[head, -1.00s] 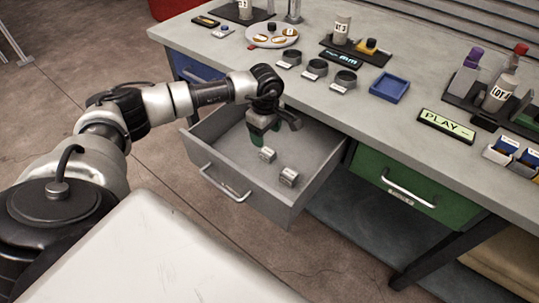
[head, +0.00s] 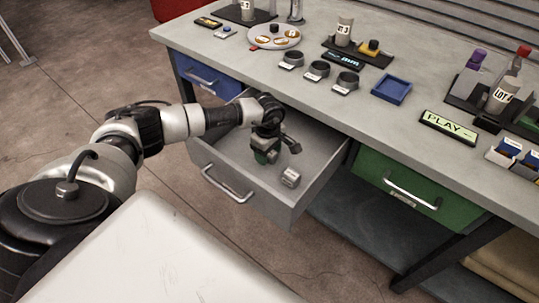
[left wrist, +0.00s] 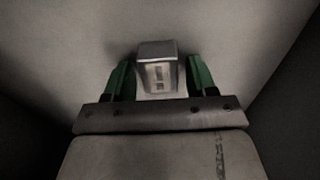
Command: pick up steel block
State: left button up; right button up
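My left gripper (head: 266,158) is down inside the open grey drawer, pointing downward. In the left wrist view its two green fingers (left wrist: 159,80) stand on either side of a grey steel block (left wrist: 157,70) with a slotted face. The fingers are apart, with a narrow gap at the block's right side; contact at the left is hard to tell. In the head view this block is hidden by the gripper. A second metal block (head: 290,177) lies on the drawer floor to the right of the gripper. My right gripper is not in view.
The drawer (head: 325,150) is pulled out under a grey bench (head: 300,95), its walls around my gripper. A blue drawer (head: 200,75) and a green drawer (head: 380,175) are shut. Cups, a blue tray (head: 391,89) and a PLAY sign (head: 448,127) stand on the bench.

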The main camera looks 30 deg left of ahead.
pick_arm(q)
jog(key=c, duration=1)
jog(key=shift+o, duration=0.2)
jog(key=shift+w+r, duration=0.1)
jog(key=shift+r, duration=0.05)
